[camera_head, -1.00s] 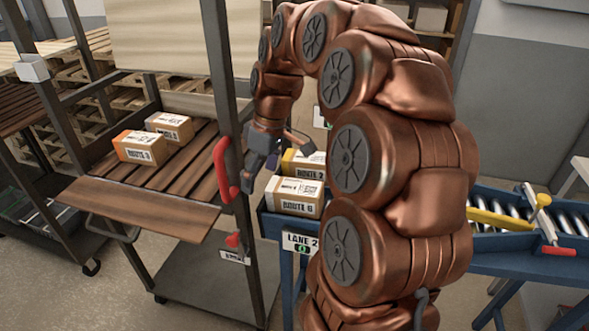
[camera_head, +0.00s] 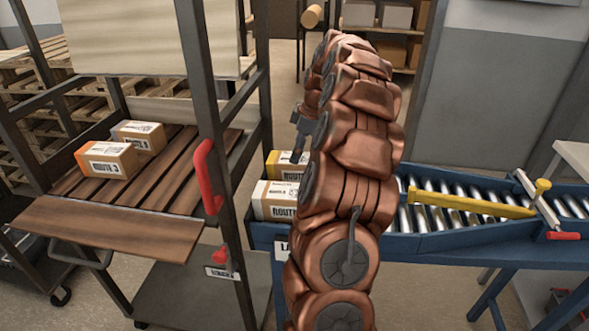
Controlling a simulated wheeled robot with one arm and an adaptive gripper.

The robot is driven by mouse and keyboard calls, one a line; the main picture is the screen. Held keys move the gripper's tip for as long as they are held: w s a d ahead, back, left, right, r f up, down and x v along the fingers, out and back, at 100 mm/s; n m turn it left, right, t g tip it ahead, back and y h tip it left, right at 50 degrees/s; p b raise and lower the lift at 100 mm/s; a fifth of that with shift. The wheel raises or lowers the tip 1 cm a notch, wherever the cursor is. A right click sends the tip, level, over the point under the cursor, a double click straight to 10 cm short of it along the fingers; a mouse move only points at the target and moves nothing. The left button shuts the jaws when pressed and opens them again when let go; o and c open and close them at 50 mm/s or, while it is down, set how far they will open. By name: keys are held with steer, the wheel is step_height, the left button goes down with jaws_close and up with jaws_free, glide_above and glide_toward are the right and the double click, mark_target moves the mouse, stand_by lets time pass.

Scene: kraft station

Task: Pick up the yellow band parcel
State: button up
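The yellow band parcel (camera_head: 281,160) sits on the left end of the blue roller conveyor, behind a white-labelled parcel (camera_head: 272,203). Its right side is hidden by my arm. My gripper (camera_head: 298,153) is seen small and dark grey just left of my copper arm, at the yellow band parcel's upper right in the picture. Most of the gripper is hidden behind the arm, so its opening and any contact with the parcel cannot be made out.
A cart (camera_head: 125,228) with a slatted wooden shelf stands at left, holding an orange band parcel (camera_head: 107,160) and another parcel (camera_head: 138,134). Its post and red handle (camera_head: 207,178) stand close to the conveyor. A yellow bar (camera_head: 470,205) crosses the conveyor rollers (camera_head: 425,215).

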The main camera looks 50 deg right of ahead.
mark_target(292, 165)
steer(key=shift+p+x, duration=0.4)
steer(key=shift+x, duration=2.6)
steer(key=shift+s, duration=0.1)
steer(key=shift+c, duration=0.2)
steer(key=c, duration=1.4)
step_height(292, 165, up, 10)
steer(key=shift+f+b, duration=0.1)
steer(key=shift+b, duration=0.35)
